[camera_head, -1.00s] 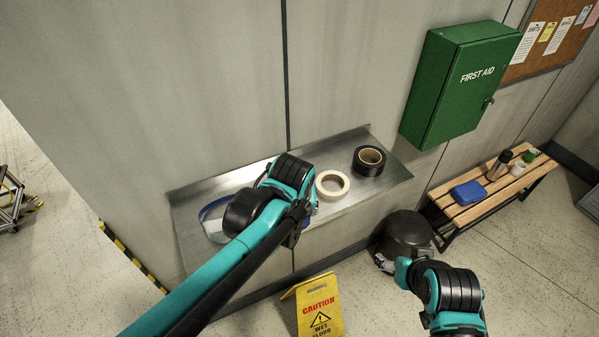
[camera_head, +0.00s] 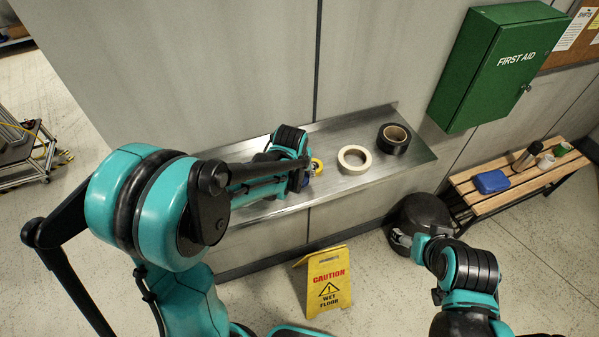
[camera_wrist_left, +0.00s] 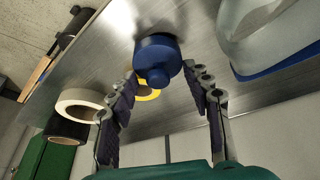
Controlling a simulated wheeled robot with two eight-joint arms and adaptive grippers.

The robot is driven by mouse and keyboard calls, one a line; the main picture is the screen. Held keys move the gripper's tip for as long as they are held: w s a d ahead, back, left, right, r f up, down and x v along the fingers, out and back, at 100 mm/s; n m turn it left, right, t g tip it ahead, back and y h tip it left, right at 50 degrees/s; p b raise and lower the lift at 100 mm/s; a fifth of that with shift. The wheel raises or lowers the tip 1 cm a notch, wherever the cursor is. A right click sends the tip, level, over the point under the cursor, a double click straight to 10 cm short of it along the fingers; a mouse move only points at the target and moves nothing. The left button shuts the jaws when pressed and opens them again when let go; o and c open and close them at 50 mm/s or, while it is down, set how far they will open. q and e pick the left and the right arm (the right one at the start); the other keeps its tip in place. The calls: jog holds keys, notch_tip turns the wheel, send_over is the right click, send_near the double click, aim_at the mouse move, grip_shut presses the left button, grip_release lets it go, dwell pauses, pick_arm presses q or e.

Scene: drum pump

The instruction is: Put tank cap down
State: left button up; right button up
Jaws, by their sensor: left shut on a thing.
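The tank cap (camera_wrist_left: 157,58) is a round dark blue cap with a smaller knob. In the left wrist view it sits between the fingertips of my left gripper (camera_wrist_left: 160,72), which is shut on it. The cap is over or against the metal shelf (camera_wrist_left: 115,50); I cannot tell whether it touches. In the head view my left gripper (camera_head: 306,176) is at the shelf (camera_head: 345,125), mostly hidden by its own arm. My right gripper (camera_head: 402,239) is low at the right, beside a dark round object (camera_head: 425,208); its fingers are too small to read.
A yellow ring (camera_head: 317,166), a cream tape roll (camera_head: 354,159) and a black tape roll (camera_head: 393,138) lie on the shelf. A clear, blue-rimmed item (camera_wrist_left: 265,45) is near the cap. A caution sign (camera_head: 328,282) and a bench (camera_head: 515,180) stand below; a first aid box (camera_head: 500,65) hangs above.

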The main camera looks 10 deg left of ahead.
pick_arm(q)
jog(key=shift+w+f, duration=0.25)
jog(key=shift+f, duration=0.35)
jog(key=shift+s, duration=0.2)
jog(key=o, duration=0.6)
jog(key=shift+f, duration=0.1)
jog(key=o, duration=0.4)
jog(key=shift+w, duration=0.1)
